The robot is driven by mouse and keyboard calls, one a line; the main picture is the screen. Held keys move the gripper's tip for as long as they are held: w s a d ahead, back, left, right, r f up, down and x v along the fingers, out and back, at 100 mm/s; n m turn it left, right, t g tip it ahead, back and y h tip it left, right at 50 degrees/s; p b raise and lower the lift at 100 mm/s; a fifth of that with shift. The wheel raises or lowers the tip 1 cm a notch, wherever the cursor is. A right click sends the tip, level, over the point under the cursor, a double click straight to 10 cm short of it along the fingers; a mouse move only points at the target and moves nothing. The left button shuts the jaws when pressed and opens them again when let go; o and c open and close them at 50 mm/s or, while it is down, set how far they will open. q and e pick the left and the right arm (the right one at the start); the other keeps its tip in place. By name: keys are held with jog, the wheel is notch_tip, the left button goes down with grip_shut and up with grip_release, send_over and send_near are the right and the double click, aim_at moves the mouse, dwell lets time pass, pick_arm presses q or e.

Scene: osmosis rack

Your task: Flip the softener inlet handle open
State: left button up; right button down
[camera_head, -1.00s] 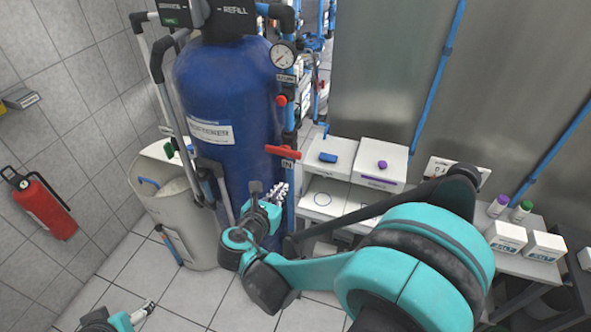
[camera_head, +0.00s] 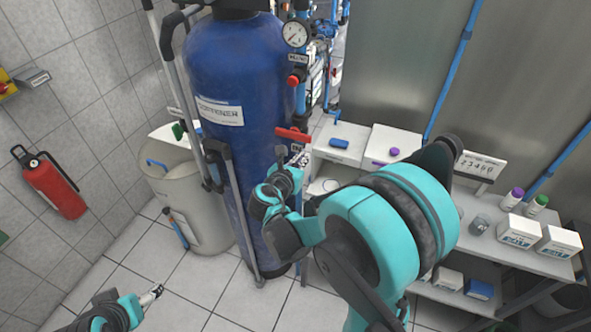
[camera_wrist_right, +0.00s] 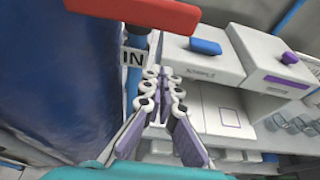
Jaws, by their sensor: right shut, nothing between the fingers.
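The softener inlet handle (camera_head: 292,134) is a red lever on the upright pipe at the right side of the blue softener tank (camera_head: 232,90). It lies crosswise to the pipe, above the "IN" tag (camera_wrist_right: 133,59). In the right wrist view the red handle (camera_wrist_right: 135,14) spans the top left. My right gripper (camera_head: 299,158) is just below the handle, its fingers pointing up; it also shows in the right wrist view (camera_wrist_right: 162,76). Its fingers are together and empty, with a visible gap to the handle. My left gripper (camera_head: 154,293) is low at the left, far from the handle; its opening is too small to judge.
A pressure gauge (camera_head: 295,33) and a smaller red valve (camera_head: 293,81) sit higher on the piping. White boxes, one with a blue knob (camera_head: 339,143), stand on the bench to the right. A beige bin (camera_head: 190,200) stands left of the tank. The floor in front is clear.

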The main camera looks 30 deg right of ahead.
aim_at(293, 135)
notch_tip(293, 135, up, 4)
jog(key=shift+p, duration=0.35)
